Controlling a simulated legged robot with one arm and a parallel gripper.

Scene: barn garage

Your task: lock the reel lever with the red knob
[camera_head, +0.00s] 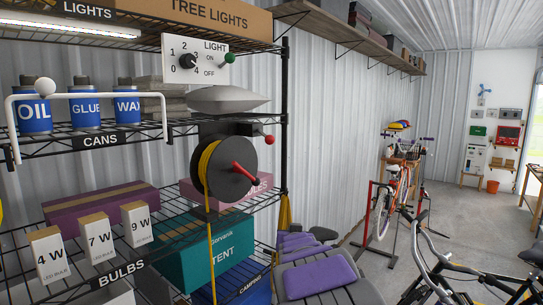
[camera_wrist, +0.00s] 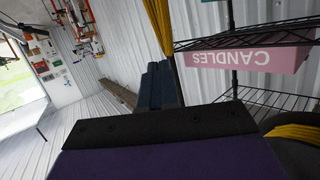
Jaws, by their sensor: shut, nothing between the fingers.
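In the head view, the cord reel (camera_head: 228,168) is a dark disc with yellow cord, mounted in front of the shelves. A short dark lever with a red knob (camera_head: 270,139) sticks out to the right above the disc. A separate red crank handle (camera_head: 243,173) crosses the reel's face. My gripper (camera_head: 294,237), with purple pads on my arm behind it, is below and right of the reel, apart from the knob. In the wrist view, my gripper (camera_wrist: 161,74) shows blue-grey fingers together, holding nothing. Part of the reel (camera_wrist: 303,145) shows at right; the knob is not visible there.
The wire shelves hold cans, bulb boxes, a teal tent box (camera_head: 205,250) and a pink candles box (camera_wrist: 246,55). A light switch panel (camera_head: 195,60) is above the reel. Yellow straps (camera_head: 285,212) hang by the shelf post. Bicycles (camera_head: 395,195) stand at right.

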